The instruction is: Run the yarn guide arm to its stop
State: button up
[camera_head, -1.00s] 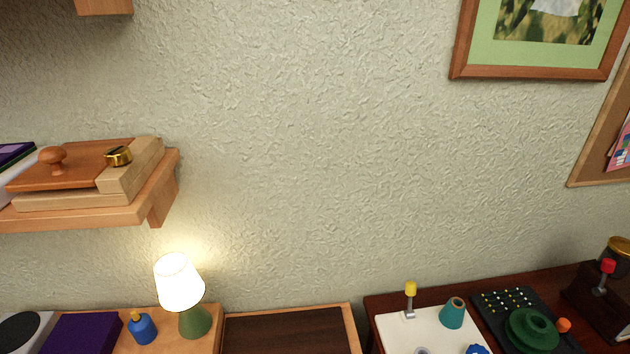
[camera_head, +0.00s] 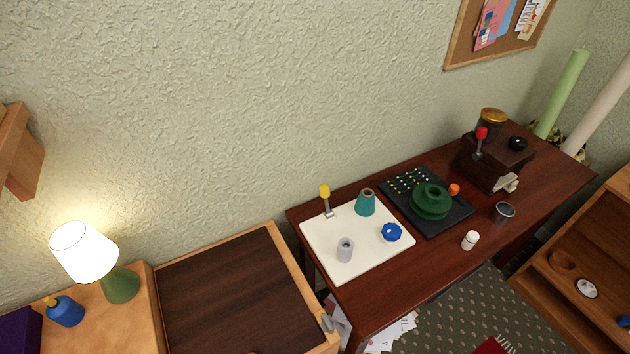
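No part is clearly a yarn guide arm at this size. On the dark red-brown table (camera_head: 375,291), a white board (camera_head: 375,262) carries a yellow-tipped lever (camera_head: 325,197), a teal cone (camera_head: 365,203), a blue knob (camera_head: 391,232) and a grey cylinder (camera_head: 345,250). The lever stands upright at the board's back left corner. Right of it, a black board (camera_head: 455,222) carries a green stepped round piece (camera_head: 431,201), with an orange knob (camera_head: 454,189) beside it and rows of small dots behind. My gripper is not in view.
A dark brown box with a red-tipped lever (camera_head: 481,134) stands at the table's far right. A white bottle (camera_head: 470,240) and a round metal-rimmed item (camera_head: 503,212) sit near the front edge. Left are a dark-topped cabinet (camera_head: 225,290) and a lit lamp (camera_head: 84,252). Papers (camera_head: 392,333) lie on the floor.

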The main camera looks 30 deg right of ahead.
aim_at(324, 190)
jog(key=i+l, duration=0.75)
jog(key=i+j+u, duration=0.05)
